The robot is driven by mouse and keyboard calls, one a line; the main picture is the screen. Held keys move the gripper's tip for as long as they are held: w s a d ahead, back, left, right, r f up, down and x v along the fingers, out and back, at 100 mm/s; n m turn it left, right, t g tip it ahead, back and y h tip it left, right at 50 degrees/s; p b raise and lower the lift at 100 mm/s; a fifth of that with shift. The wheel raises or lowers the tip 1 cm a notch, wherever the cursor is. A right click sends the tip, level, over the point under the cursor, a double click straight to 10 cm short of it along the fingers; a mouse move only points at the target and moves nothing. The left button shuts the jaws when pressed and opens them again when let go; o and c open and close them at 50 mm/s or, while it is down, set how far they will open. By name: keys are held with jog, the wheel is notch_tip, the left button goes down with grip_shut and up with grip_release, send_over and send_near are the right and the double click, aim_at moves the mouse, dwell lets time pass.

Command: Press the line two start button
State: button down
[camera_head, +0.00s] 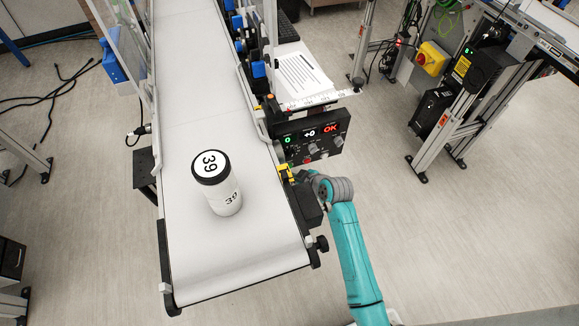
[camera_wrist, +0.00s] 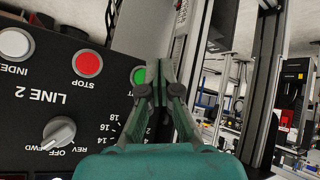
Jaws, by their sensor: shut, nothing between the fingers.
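In the wrist view a black control panel (camera_wrist: 35,105) marked LINE 2 appears upside down. It carries a green button (camera_wrist: 138,76), a red STOP button (camera_wrist: 87,63) and a white INDEX button (camera_wrist: 15,43). A grey OFF/FWD/REV knob (camera_wrist: 59,131) is below them. My gripper (camera_wrist: 160,72) is shut and empty, its fingers pointing up in the picture. In the head view my teal arm reaches up beside the conveyor's right edge; the fingertips are not clear.
A white belt conveyor (camera_head: 188,110) carries an upright white bottle marked 39 (camera_head: 224,192). A dark box (camera_head: 306,207) sits close to my wrist.

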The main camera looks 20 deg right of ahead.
jog(key=shift+w, duration=0.6)
dwell(1.1)
jog(key=shift+w, duration=0.4)
